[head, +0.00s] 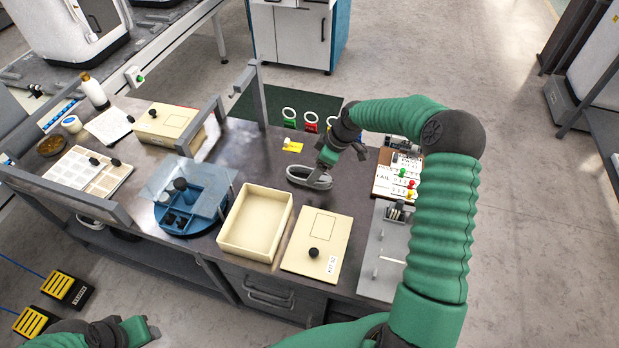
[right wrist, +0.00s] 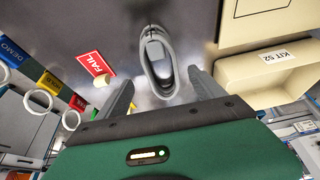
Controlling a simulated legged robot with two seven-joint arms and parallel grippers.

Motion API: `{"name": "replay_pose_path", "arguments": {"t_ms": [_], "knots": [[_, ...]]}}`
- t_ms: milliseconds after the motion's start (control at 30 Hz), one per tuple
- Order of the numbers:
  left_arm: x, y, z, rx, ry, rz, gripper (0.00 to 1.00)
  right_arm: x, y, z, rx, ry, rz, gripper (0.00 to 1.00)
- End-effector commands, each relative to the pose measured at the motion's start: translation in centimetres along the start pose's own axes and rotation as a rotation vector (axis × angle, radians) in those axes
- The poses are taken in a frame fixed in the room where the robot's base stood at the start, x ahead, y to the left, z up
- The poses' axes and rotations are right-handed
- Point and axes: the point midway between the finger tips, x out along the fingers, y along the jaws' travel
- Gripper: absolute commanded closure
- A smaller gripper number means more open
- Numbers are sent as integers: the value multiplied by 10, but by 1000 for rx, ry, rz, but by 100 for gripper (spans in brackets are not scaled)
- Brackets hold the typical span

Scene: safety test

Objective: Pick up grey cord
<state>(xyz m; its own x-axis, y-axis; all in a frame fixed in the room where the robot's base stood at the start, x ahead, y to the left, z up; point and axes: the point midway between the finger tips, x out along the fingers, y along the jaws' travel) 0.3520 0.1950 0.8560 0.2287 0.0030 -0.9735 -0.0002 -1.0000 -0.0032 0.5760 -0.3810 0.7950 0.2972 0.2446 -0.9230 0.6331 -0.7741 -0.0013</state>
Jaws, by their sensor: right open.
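The grey cord (head: 310,178) lies as a small oval coil on the dark worktop, right of centre in the head view. In the right wrist view the cord (right wrist: 151,78) sits ahead of and between my two fingers, with a gap on each side. My right gripper (head: 325,160) reaches down from above, just over the cord's far side; its fingers (right wrist: 160,92) are apart and empty. My left gripper (head: 152,328) is at the lower left, away from the table; its fingers are too small to judge.
An open cream tray (head: 226,235) and a lidded cream box (head: 322,230) stand in front of the cord. A board with coloured knobs (head: 398,180) is to its right. A red FAIL card (right wrist: 91,62) lies beside it. Ringed tags (right wrist: 39,100) hang at the far edge.

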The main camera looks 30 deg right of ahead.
Motion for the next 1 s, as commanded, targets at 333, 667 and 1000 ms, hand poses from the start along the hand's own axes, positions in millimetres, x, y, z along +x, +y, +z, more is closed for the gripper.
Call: {"name": "replay_pose_path", "arguments": {"t_ms": [333,667,1000], "knots": [[5,0,1,0,0,0,54,43,-1,-2,0,-1,0,22],[5,0,1,0,0,0,54,43,-1,-2,0,-1,-1,48],[5,0,1,0,0,0,54,42,0,-2,0,0,0,92]]}}
